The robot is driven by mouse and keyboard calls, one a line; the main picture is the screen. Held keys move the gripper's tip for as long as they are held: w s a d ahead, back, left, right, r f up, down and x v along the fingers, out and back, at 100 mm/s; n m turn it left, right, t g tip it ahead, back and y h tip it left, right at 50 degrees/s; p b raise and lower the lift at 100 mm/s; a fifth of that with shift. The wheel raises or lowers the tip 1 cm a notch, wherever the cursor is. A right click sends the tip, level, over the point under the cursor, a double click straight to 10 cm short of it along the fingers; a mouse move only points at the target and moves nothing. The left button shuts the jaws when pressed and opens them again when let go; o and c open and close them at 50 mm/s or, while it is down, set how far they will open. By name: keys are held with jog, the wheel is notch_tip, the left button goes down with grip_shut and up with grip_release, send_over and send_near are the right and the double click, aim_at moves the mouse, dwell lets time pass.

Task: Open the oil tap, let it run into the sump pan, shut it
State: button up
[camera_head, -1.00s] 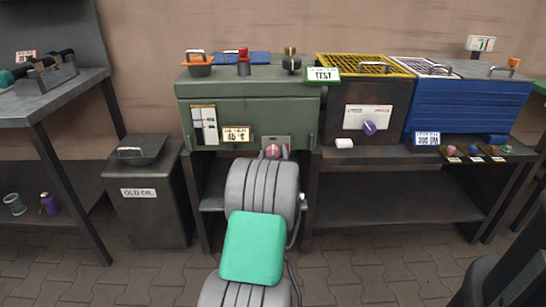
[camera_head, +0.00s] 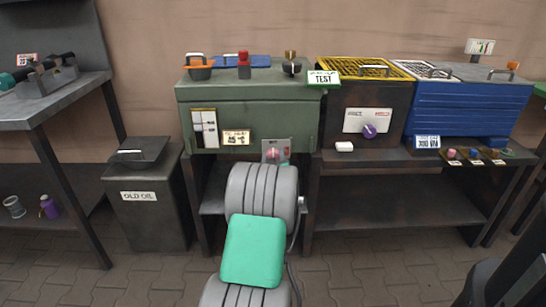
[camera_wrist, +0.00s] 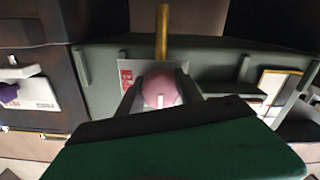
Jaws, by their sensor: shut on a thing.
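The oil tap's round pink knob (camera_head: 271,154) sits on a small grey plate low on the front of the green machine (camera_head: 255,110). In the wrist view, which looks upside down, the pink knob (camera_wrist: 160,88) is between the two dark fingers of my gripper (camera_wrist: 158,94), which is shut on it. A white mark shows on the knob. A brass pipe (camera_wrist: 162,32) runs from behind the knob. In the head view my arm hides most of the gripper and the space below the tap. I cannot make out the sump pan or any oil flow.
A bin marked OLD OIL (camera_head: 146,205) stands at left with a black, handled piece (camera_head: 140,152) on top. A dark unit with a purple knob (camera_head: 369,131) and a blue ribbed box (camera_head: 462,108) stand right of the machine. Small coloured knobs (camera_head: 474,154) lie at the right.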

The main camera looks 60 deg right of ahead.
jog(key=shift+c, duration=0.7)
jog(key=m+b, duration=0.1)
jog(key=m, duration=0.2)
jog(key=shift+m, duration=0.3)
jog(key=m, duration=0.5)
jog(key=shift+r+m+b, duration=0.1)
jog(key=shift+m+b, duration=0.2)
jog(key=shift+b, duration=0.1)
jog(key=m, duration=0.4)
jog(key=shift+r, duration=0.1)
jog(key=shift+m, duration=2.4)
jog(key=shift+s+d, duration=0.1)
